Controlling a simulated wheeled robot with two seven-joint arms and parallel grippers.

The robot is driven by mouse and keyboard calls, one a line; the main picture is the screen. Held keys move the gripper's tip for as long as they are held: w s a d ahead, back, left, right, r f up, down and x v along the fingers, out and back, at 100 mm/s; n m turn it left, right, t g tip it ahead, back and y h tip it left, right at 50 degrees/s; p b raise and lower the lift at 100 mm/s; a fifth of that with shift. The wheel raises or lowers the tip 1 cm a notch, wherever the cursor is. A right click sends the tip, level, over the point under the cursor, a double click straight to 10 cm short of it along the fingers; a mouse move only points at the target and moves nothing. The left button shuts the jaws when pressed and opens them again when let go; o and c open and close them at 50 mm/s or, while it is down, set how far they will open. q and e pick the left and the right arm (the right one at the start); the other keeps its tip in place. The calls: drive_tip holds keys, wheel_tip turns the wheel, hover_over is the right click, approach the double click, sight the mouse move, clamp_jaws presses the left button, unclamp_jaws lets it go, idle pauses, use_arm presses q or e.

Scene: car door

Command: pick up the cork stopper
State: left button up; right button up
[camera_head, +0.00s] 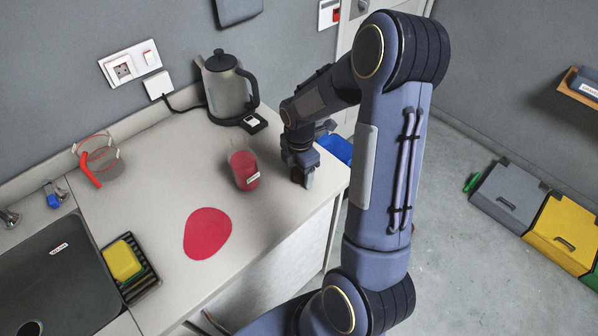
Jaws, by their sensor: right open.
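I cannot make out a cork stopper in the head view; it may be hidden behind my gripper or too small to tell. My right gripper (303,180) points down at the right edge of the pale counter (170,190). It is open, and I see nothing between its fingers. A clear vessel with red contents and a small label (244,172) stands on the counter just left of it, apart from it. My left gripper is out of view.
A kettle (224,90) stands behind, with a cord to the wall. A red patch (207,233) lies on the counter. A clear jug with a red handle (100,155), a yellow sponge (122,259) in a dark rack and a sink (45,285) are left. Bins (508,197) line the floor at right.

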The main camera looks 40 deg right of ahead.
drive_tip(key=c, duration=1.1)
drive_tip(key=shift+o, duration=0.2)
